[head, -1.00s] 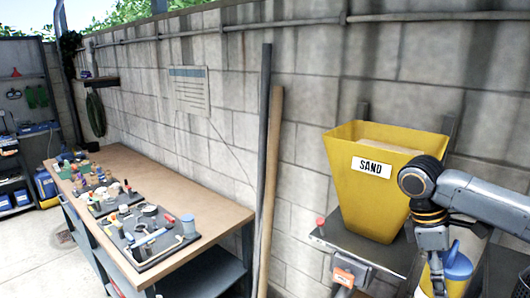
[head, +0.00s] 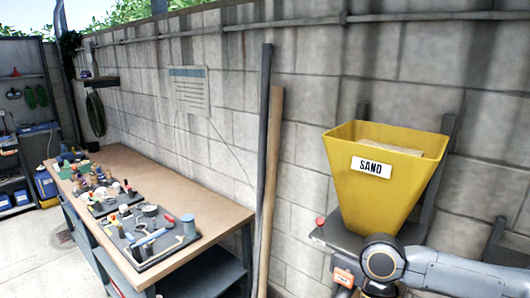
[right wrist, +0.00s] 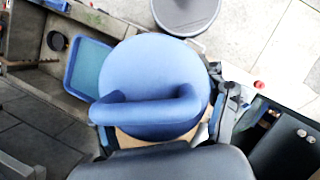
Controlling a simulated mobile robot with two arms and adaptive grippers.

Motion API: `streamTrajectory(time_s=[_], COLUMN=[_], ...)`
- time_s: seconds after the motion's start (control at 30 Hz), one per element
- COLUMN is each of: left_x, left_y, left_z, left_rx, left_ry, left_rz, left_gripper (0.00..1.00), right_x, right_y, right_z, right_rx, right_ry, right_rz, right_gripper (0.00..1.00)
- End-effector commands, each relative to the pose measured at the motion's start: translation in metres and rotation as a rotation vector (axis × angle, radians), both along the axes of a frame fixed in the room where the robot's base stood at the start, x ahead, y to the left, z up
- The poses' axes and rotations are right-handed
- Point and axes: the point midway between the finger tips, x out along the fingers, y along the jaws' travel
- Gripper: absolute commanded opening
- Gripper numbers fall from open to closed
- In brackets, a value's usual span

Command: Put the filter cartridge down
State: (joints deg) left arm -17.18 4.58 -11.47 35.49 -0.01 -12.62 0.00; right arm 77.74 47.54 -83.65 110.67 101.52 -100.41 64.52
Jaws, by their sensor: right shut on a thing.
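The filter cartridge (right wrist: 155,72) shows in the right wrist view as a round blue cap with a raised curved handle. My right gripper (right wrist: 158,128) is shut on it; the dark gripper body covers the bottom of that view and a dark finger shows at the right. The cartridge's lower body is hidden beneath the cap. In the head view only my right arm shows at the lower right; the gripper and cartridge are below the frame. My left gripper is not in view.
A yellow sand hopper (head: 375,190) stands on a stand against the block wall. A workbench (head: 215,195) with trays of small parts is at the left. In the right wrist view are a blue-rimmed tray (right wrist: 88,68), a round grey lid (right wrist: 186,12) and paved floor (right wrist: 270,35).

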Motion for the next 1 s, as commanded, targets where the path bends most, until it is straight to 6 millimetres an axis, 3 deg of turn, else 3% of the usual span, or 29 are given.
streamTrajectory(time_s=[0.2,0.27,0.7,1.0], left_x=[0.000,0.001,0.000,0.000], left_y=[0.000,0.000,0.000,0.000], left_z=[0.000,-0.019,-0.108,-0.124], left_rx=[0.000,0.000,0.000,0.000], left_ry=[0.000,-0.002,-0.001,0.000], left_rz=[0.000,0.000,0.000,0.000], left_gripper=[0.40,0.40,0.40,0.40], right_x=[0.002,0.000,0.001,0.000], right_y=[-0.002,-0.002,-0.002,0.000], right_z=[0.002,-0.019,-0.108,-0.124], right_rx=[-0.004,-0.002,-0.001,0.003], right_ry=[-0.005,0.001,0.000,0.002], right_rz=[-0.004,-0.004,-0.002,0.000], right_gripper=[0.22,0.22,0.22,0.22])
